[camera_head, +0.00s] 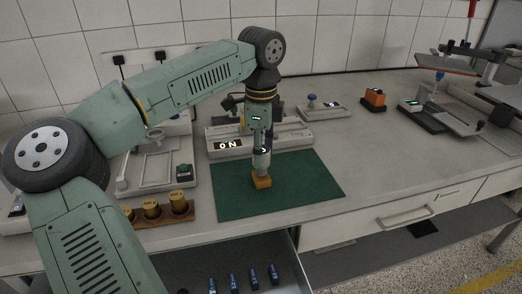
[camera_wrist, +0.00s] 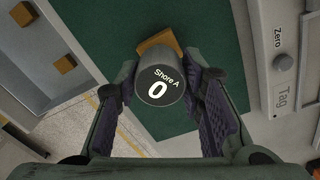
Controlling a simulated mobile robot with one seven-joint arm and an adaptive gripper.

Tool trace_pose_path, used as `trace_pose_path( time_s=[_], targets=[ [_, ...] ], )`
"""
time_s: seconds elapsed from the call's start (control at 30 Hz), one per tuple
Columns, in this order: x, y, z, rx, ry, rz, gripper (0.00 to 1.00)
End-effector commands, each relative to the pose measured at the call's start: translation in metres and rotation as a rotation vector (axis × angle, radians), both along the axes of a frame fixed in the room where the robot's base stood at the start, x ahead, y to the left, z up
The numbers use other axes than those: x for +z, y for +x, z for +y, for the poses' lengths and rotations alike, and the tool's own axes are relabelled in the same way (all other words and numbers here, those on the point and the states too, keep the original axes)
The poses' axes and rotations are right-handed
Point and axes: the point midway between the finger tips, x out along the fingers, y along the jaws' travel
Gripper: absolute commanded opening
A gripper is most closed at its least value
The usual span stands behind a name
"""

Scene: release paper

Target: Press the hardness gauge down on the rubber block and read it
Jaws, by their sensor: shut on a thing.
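The hardness gauge (camera_head: 261,161) is upright in my gripper (camera_head: 262,150), directly over the orange rubber block (camera_head: 262,183). In the wrist view the gauge's round dark face (camera_wrist: 160,88) reads "Shore A 0". My gripper's two purple-padded fingers (camera_wrist: 160,72) are closed on the gauge's sides. The block also shows in the wrist view (camera_wrist: 158,42), partly hidden behind the gauge. It lies on the green mat (camera_head: 305,185). The gauge's lower end is at or just above the block's top; I cannot tell whether they touch.
A grey instrument (camera_head: 228,145) with a lit display stands behind the mat. A wooden holder with brass weights (camera_head: 152,211) is at the left. An open drawer below the front edge holds blue items (camera_head: 233,281).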

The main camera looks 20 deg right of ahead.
Motion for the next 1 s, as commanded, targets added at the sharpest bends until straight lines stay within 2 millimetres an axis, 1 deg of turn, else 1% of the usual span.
trace_pose_path(
  time_s=[1.0],
  targets=[
    [-0.0095, -0.0001, 0.0001, 0.000, 0.000, 0.000, 0.07]
  ],
)
